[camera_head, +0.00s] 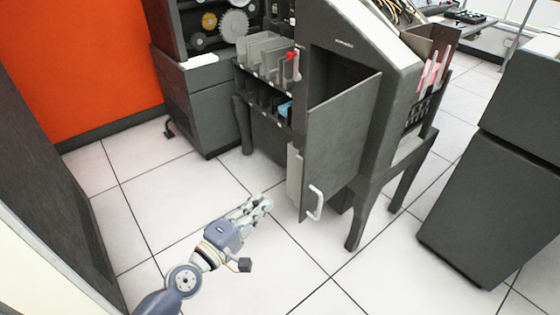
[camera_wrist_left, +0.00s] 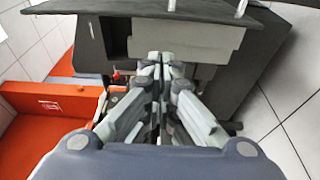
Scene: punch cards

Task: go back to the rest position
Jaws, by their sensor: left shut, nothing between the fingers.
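My left gripper (camera_head: 262,201) is shut and empty. In the head view it is above the tiled floor, to the left of the open grey door (camera_head: 341,150) with its white handle (camera_head: 316,203), apart from it. In the left wrist view the gripper's fingers (camera_wrist_left: 160,65) are together in the middle, in front of the dark machine. My right gripper is in neither view.
The dark punch-card machine (camera_head: 362,55) stands on legs, with card slots (camera_head: 268,55) on its left side. A grey cabinet (camera_head: 203,108) is at the back left, before an orange wall (camera_head: 75,60). A dark cabinet (camera_head: 490,190) stands at the right. The white tiled floor (camera_head: 160,185) between is clear.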

